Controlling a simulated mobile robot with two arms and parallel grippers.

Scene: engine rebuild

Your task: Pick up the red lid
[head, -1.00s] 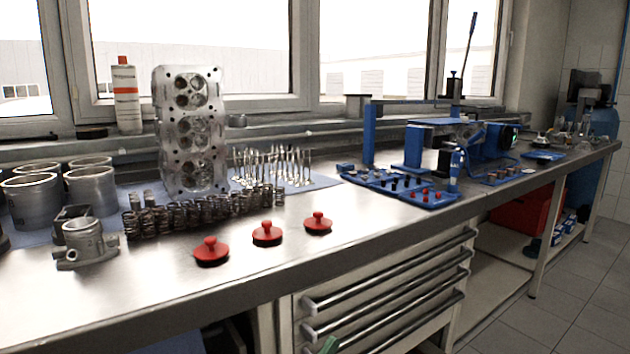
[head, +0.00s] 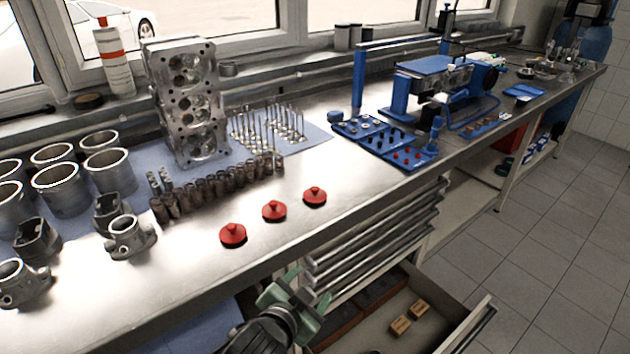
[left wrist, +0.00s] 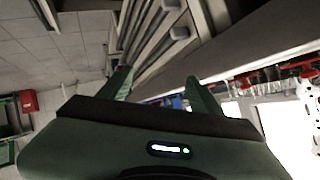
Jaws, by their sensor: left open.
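Three red lids with knobs lie in a slanting row near the front edge of the steel bench: a near-left lid (head: 233,235), a middle lid (head: 274,210) and a far-right lid (head: 315,196). My left gripper (head: 292,297), with green fingers, is in front of the bench, lower in the picture than the lids and apart from them. In the left wrist view its two fingers (left wrist: 160,92) stand apart with nothing between them. My right gripper is not in view.
The steel bench (head: 190,275) carries a cylinder head (head: 185,105), springs (head: 215,185), valves (head: 268,125) and metal cylinders (head: 62,188) behind and left of the lids. An open drawer (head: 465,325) with small boxes (head: 410,317) sticks out below.

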